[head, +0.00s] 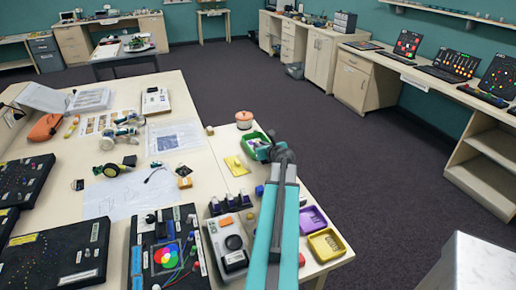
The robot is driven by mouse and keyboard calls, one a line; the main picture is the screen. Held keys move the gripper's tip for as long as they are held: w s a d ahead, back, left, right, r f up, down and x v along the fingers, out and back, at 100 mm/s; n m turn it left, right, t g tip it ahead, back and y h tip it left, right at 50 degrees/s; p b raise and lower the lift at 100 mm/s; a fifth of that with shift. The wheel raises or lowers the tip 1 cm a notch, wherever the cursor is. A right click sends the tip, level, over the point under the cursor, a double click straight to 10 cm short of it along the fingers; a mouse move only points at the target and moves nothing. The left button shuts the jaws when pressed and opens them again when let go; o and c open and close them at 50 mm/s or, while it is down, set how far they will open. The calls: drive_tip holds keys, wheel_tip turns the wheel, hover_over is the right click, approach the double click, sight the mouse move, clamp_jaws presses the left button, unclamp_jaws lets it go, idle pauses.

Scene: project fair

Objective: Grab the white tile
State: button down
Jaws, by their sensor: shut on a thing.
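My gripper (266,153) is at the end of my teal arm, low at the right edge of the table, at the green tray (245,137). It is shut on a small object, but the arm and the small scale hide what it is. Small purple and pale things show in the tray around the gripper. I cannot pick out a white tile for certain in the head view.
A purple tray (313,219) and a yellow tray (327,245) stand near the table's right edge. An orange-and-white pot (244,119) stands behind the green tray. A yellow sheet (237,165) lies left of my gripper. Dark boards and devices crowd the near left.

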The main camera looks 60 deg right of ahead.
drive_tip(key=shift+r, duration=0.1)
wheel_tip(320, 180, up, 10)
drive_tip(key=b, duration=0.1)
idle(0.8)
drive_tip(key=shift+d, duration=0.15)
idle(0.5)
